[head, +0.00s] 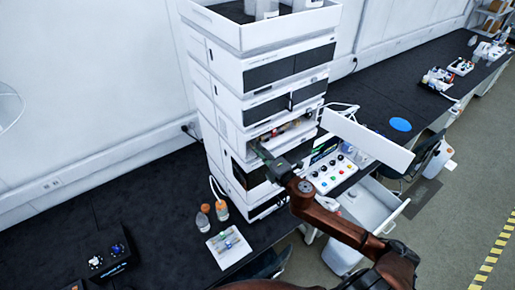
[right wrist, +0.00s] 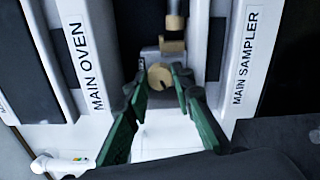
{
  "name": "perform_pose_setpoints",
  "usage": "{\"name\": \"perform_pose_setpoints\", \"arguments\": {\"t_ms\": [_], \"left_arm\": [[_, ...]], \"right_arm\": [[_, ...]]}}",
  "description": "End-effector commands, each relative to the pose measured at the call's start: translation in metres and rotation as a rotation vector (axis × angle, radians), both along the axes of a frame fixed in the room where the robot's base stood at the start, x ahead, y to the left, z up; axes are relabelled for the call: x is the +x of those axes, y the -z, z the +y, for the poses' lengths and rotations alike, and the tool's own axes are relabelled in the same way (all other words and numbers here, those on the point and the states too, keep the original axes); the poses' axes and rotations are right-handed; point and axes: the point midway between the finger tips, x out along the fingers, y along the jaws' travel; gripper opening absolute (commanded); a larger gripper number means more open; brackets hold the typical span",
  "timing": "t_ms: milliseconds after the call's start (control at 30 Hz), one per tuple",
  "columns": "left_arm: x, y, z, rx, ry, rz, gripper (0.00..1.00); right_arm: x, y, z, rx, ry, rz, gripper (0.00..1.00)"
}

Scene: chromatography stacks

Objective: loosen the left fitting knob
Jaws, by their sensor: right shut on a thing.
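The white instrument stack (head: 232,130) stands on the black bench in the head view, with one open bay (head: 290,133) in its front. My right gripper (head: 258,148) reaches into this bay from the lower right. In the right wrist view, the green fingers of my right gripper (right wrist: 158,85) are closed around a round brass knob (right wrist: 160,74), partly hidden by the fingertips. A second brass fitting (right wrist: 173,46) with a dark rod sits just beyond it. The bay lies between panels marked MAIN OVEN (right wrist: 88,65) and MAIN SAMPLER (right wrist: 243,70). My left gripper is not in view.
Orange-capped bottles (head: 203,219) and a small tray (head: 228,247) stand left of the stack's base.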

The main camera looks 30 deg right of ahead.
Motion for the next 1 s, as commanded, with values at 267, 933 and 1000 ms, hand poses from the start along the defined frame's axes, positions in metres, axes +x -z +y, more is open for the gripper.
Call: {"name": "perform_pose_setpoints", "arguments": {"t_ms": [267, 933, 1000], "left_arm": [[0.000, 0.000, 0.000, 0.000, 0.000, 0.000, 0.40], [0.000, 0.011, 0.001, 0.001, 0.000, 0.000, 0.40], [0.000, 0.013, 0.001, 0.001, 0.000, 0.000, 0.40]], "right_arm": [[-0.001, 0.003, 0.001, 0.002, -0.002, 0.005, 0.30], [0.000, 0.002, 0.001, 0.644, -0.001, 0.052, 0.30], [0.000, 0.001, 0.001, 0.786, -0.001, 0.062, 0.30]]}}
